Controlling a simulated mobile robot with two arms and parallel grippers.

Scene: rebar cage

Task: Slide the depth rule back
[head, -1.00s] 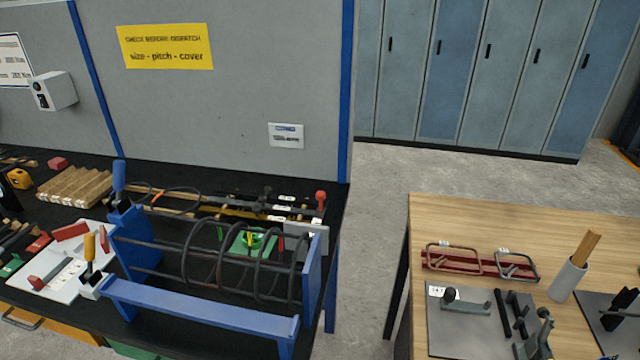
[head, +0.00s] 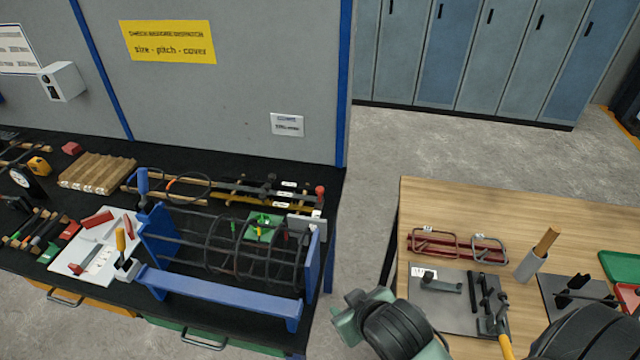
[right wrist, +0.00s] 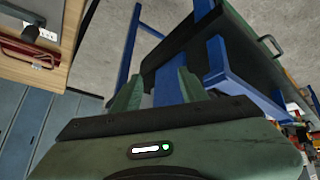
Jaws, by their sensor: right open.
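I cannot tell for sure which thing is the depth rule. A long dark bar tool (head: 268,188) with black sliders lies along the back of the black bench, behind the rebar cage (head: 235,245), and a red knob (head: 320,190) stands at its right end. The cage sits in a blue stand (head: 215,288). My right gripper (head: 350,315) is low in the head view, right of the stand, in front of the gap between the benches. In the right wrist view its green fingers (right wrist: 158,88) are apart with nothing between them. My left gripper is out of view.
A wooden table (head: 440,205) at the right holds red clamps (head: 455,247), a grey plate with tools (head: 440,305) and a cup (head: 531,265). A white board (head: 95,260) and wooden bars (head: 98,172) lie left of the cage. Bare floor separates the benches.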

